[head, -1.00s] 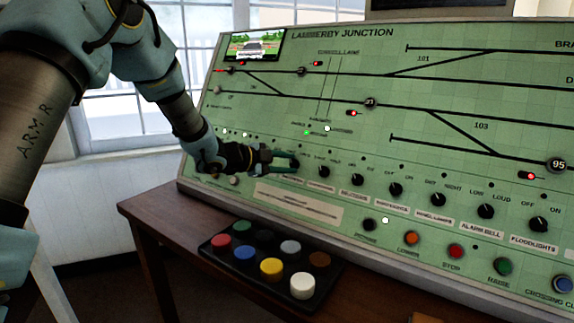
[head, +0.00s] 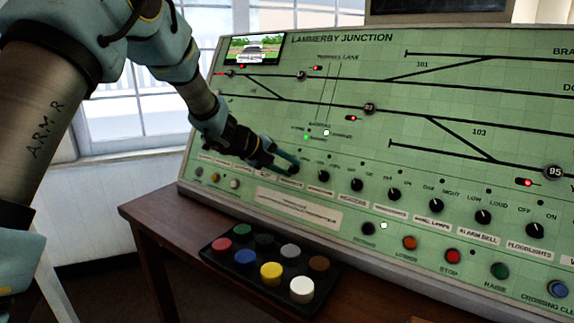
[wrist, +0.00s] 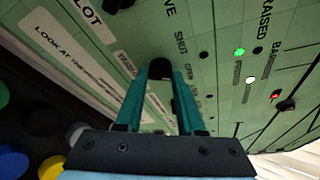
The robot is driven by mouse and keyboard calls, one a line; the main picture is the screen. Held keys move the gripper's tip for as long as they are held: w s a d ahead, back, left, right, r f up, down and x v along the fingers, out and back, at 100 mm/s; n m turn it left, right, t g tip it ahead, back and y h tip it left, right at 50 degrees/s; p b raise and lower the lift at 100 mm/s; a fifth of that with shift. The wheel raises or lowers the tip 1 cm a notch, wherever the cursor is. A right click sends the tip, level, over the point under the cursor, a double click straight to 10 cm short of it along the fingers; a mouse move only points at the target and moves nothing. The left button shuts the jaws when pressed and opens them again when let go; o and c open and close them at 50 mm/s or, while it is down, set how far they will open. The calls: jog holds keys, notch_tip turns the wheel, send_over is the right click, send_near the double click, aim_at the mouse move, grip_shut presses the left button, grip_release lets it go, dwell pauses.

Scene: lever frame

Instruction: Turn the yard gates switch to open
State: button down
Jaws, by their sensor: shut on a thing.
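The yard gates switch (wrist: 160,69) is a dark round knob on the green panel, beside the words SHUT and OPEN in the wrist view. A pale label starting with YARD, partly hidden by a finger, lies beside it. My gripper (wrist: 161,80) has its two teal fingers on either side of the knob and is shut on it. In the head view my gripper (head: 287,160) reaches down to the left part of the switch row, and the knob (head: 294,169) shows at the fingertips. I cannot tell which way its pointer faces.
More black rotary switches, such as the floodlights switch (head: 535,230), continue the row to the right. Coloured push buttons, including a red one (head: 453,256), sit below. A black tray (head: 328,287) of coloured round pieces lies on the wooden desk (head: 165,228) in front.

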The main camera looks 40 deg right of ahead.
jog(key=shift+m+y, duration=0.3)
jog(key=shift+m, duration=0.4)
jog(key=shift+t, duration=0.3)
jog(key=c, duration=0.5)
grip_release()
jog(key=v, duration=1)
jog(key=shift+w+a+r+b, duration=0.1)
jog(key=shift+a+r+b, duration=0.15)
jog(key=shift+a+b, duration=0.05)
